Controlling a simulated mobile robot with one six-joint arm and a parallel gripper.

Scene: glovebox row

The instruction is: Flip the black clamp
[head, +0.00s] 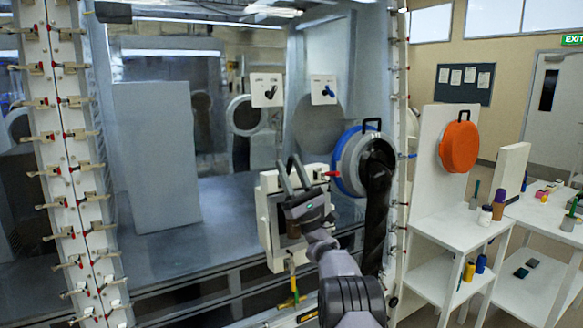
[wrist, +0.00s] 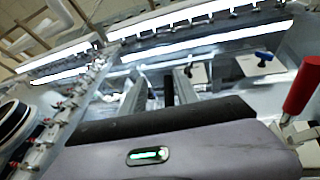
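My gripper (head: 289,170) is in front of a white box-like fixture (head: 266,225) on the glovebox front. In the wrist view, the two grey fingers of my gripper (wrist: 160,86) stand apart. An upright black bar, which looks like the black clamp's handle (wrist: 168,90), shows between them, closer to the right finger. I cannot tell whether it touches a finger. My gripper and arm hide much of the fixture and the clamp's base in the head view. A red-tipped handle (head: 332,173) sticks out right of the fixture; it is large at the right in the wrist view (wrist: 302,86).
White cards with a black shape (head: 267,90) and a blue shape (head: 323,90) hang above. A blue-rimmed round port (head: 350,160) with a black sleeve is close on the right. Clamp-lined posts (head: 75,150) flank the window. White tables (head: 460,222) stand right.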

